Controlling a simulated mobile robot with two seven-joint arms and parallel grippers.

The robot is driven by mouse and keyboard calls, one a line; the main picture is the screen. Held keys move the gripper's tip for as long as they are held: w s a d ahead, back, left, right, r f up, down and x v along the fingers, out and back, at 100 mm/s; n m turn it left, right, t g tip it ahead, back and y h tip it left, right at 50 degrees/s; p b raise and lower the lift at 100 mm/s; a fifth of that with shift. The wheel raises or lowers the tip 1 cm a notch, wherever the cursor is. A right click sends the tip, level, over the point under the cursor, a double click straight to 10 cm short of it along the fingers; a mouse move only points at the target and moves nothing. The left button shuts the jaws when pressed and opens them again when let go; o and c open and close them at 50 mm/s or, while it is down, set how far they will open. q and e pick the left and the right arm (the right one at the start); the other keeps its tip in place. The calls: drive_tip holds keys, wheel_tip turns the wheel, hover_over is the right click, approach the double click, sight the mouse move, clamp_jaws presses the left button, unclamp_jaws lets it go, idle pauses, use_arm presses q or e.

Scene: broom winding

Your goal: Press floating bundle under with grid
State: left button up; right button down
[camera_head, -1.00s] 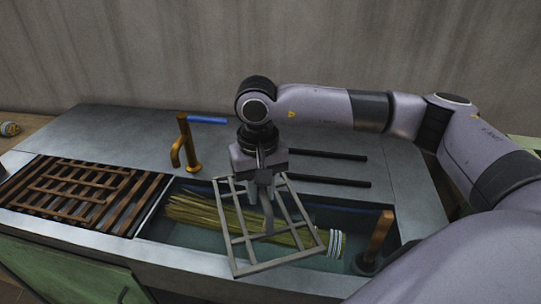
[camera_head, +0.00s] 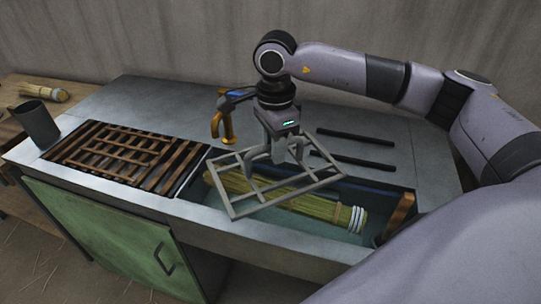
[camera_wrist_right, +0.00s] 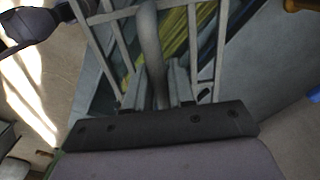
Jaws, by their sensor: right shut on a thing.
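My right gripper (camera_head: 287,152) is shut on the handle of a grey metal grid (camera_head: 240,210). The grid is held tilted above the open basin (camera_head: 345,238), over the left and middle of a straw bundle (camera_head: 308,212). The bundle lies slantwise in the greenish water, its pale-banded end toward the front right. Whether the grid touches it, I cannot tell. The right wrist view shows the gripper (camera_wrist_right: 160,95) around the curved handle, with grid bars (camera_wrist_right: 102,62) and yellow straw (camera_wrist_right: 175,45) beyond. My left gripper is not in view.
A brown slatted rack (camera_head: 115,155) lies left of the basin. A brass tap (camera_head: 222,122) stands behind it. Two dark bars (camera_head: 350,162) lie at the back right. A wooden handle (camera_head: 400,213) stands at the basin's right end. A dark cup (camera_head: 36,122) stands at far left.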

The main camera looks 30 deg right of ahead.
sight(281, 171)
drive_tip(key=m, duration=0.1)
drive_tip(key=d+r+m, duration=0.1)
drive_tip(key=m, duration=0.1)
drive_tip(key=w+r+m, duration=0.1)
drive_tip(key=m, duration=0.1)
drive_tip(key=shift+d+p, duration=0.3)
drive_tip(key=m, duration=0.2)
drive_tip(key=d+r+m, duration=0.1)
drive_tip(key=shift+w, duration=0.25)
drive_tip(key=shift+m, duration=0.3)
drive_tip(key=shift+f+b, duration=3.35)
drive_tip(key=shift+f, duration=1.65)
drive_tip(key=shift+f+b, duration=0.9)
drive_tip(key=shift+f, duration=0.4)
drive_tip(key=shift+f+b, duration=0.6)
drive_tip(key=shift+f, duration=0.2)
drive_tip(key=shift+f+b, duration=0.55)
drive_tip(key=shift+f, duration=0.3)
drive_tip(key=shift+f+b, duration=0.55)
drive_tip(key=shift+f, duration=0.2)
drive_tip(key=shift+f+b, duration=0.35)
drive_tip(key=shift+f, duration=0.25)
